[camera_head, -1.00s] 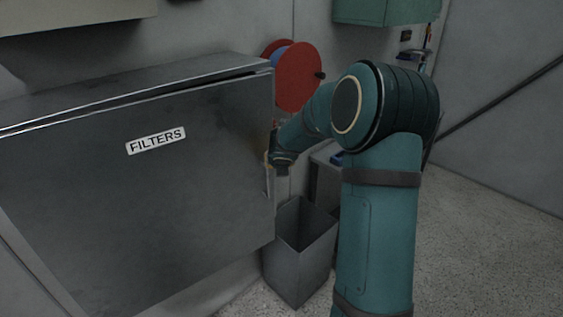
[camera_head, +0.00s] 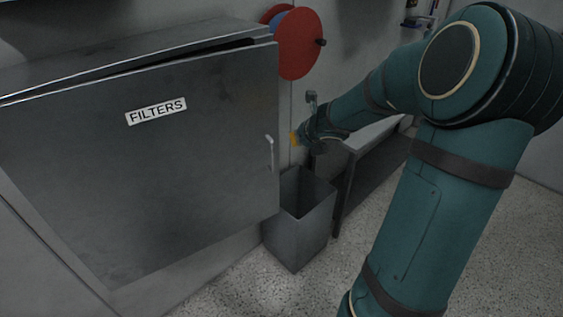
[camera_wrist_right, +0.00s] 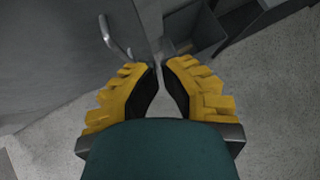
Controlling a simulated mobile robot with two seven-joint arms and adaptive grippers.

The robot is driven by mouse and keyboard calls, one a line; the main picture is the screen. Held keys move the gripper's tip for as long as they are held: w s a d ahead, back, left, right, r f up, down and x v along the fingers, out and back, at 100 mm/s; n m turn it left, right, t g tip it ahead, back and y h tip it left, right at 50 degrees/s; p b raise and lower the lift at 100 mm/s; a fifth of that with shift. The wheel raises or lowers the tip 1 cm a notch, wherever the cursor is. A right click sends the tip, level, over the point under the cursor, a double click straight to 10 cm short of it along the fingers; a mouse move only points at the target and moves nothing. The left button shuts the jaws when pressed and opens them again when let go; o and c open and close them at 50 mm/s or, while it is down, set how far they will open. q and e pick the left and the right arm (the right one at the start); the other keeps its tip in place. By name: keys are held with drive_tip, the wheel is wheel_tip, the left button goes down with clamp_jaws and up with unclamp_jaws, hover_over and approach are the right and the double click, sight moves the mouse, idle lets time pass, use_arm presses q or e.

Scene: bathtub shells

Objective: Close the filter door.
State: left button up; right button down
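The grey filter door (camera_head: 150,185) with the white FILTERS label (camera_head: 156,110) is ajar. A dark gap shows between its top edge and the cabinet (camera_head: 120,55). The door's handle (camera_head: 270,153) is near its right edge, and it also shows at the upper left of the right wrist view (camera_wrist_right: 113,36). My right gripper (camera_head: 294,138) is just right of the door's edge and handle, with a little yellow showing. In the right wrist view its yellow fingers (camera_wrist_right: 160,66) are a narrow gap apart with nothing between them. My left gripper is out of view.
A grey open bin (camera_head: 298,225) stands on the floor below the right gripper. A red reel (camera_head: 297,45) hangs on the wall behind the door. A low bench (camera_head: 375,135) is right of the bin. Speckled floor is clear in front.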

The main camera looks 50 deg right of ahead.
drive_tip(key=s+a+f+n+y+b, duration=0.2)
drive_tip(key=s+a+f+n+y, duration=0.2)
drive_tip(key=s+f, duration=0.15)
drive_tip(key=w+r+b+x, duration=0.1)
drive_tip(key=w+r+x, duration=0.1)
drive_tip(key=x, duration=1.1)
drive_tip(key=shift+w+t+b, duration=0.15)
drive_tip(key=shift+t+b, duration=0.15)
drive_tip(key=shift+b, duration=0.1)
drive_tip(key=shift+r, duration=0.1)
